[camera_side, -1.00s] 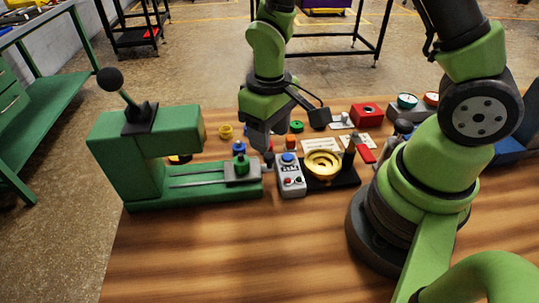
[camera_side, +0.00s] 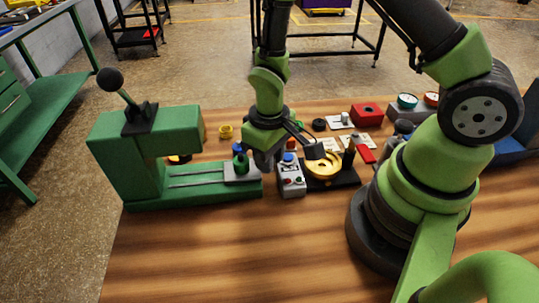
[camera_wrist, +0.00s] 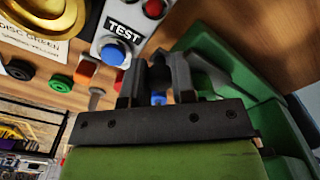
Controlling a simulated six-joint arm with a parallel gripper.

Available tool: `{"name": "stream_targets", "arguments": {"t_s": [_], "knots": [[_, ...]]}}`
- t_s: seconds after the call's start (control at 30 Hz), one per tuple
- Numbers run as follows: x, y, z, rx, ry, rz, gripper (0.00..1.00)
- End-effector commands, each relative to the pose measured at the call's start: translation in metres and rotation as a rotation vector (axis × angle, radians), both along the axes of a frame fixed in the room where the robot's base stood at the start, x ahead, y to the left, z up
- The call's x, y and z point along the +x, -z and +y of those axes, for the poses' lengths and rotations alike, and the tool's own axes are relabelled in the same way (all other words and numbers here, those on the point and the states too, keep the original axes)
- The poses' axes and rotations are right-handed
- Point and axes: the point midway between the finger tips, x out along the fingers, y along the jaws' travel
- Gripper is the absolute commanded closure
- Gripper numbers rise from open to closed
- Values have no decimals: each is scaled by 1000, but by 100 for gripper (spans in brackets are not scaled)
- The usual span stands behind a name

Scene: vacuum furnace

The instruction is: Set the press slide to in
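The green press (camera_side: 140,165) stands at the left of the table in the side view. My gripper (camera_side: 265,167) is low, beside the right edge of the slide, close to the knob. In the wrist view the fingers of my gripper (camera_wrist: 158,85) are apart, with a dark grey part and a blue piece (camera_wrist: 158,97) showing between them. Whether the fingers touch the slide cannot be told.
A grey control box (camera_side: 291,182) with a blue TEST button (camera_wrist: 113,54) stands just right of my gripper. A gold ringed dish (camera_side: 322,172) on a black base is beyond it. The table front is clear.

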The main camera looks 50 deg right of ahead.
Motion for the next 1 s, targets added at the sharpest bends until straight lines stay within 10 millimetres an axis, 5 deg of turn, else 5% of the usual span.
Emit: {"name": "stream_targets", "arguments": {"t_s": [0.73,0.77,0.83,1.0], "knots": [[24,0,24,-1,0,2,100],[24,0,24,-1,0,2,69],[24,0,24,-1,0,2,53],[24,0,24,-1,0,2,50]]}}
